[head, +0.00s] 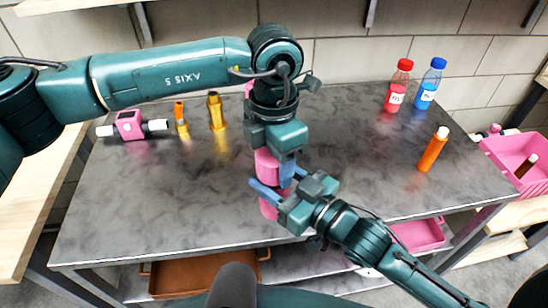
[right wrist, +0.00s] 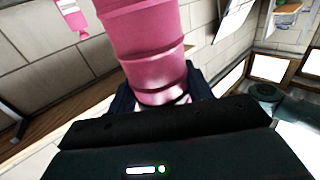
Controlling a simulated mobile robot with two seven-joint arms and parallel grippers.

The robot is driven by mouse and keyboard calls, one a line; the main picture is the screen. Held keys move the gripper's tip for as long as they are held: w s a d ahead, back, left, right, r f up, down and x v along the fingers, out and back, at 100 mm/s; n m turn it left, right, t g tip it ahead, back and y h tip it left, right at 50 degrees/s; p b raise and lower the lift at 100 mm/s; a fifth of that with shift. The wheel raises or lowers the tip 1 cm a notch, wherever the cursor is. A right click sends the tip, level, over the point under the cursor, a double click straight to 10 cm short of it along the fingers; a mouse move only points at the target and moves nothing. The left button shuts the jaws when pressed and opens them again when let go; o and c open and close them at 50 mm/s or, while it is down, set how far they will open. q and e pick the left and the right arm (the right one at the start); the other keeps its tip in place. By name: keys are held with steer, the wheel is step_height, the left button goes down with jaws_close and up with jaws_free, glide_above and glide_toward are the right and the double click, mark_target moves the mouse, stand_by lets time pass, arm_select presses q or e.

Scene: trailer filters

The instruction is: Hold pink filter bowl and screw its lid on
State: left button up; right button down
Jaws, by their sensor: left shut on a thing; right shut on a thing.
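My left gripper (head: 276,168) points down over the front middle of the table and is shut on the upper pink piece (head: 266,164), the lid by its place. Below it, my right gripper (head: 273,192) comes in from the right and is shut around the lower pink piece, the filter bowl (head: 268,209). The two pieces are upright and in line; the fingers hide much of where they meet. The right wrist view shows a ridged pink cylinder (right wrist: 148,45) between my right fingers; I cannot tell where bowl ends and lid begins.
A pink bin (head: 510,158) is at right. The table's front left is clear.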

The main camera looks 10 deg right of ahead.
arm_select(q)
steer(key=shift+c, duration=0.7)
steer(key=o, duration=1.2)
steer(key=shift+c, duration=0.2)
steer(key=shift+r, duration=0.15)
step_height(320, 180, up, 12)
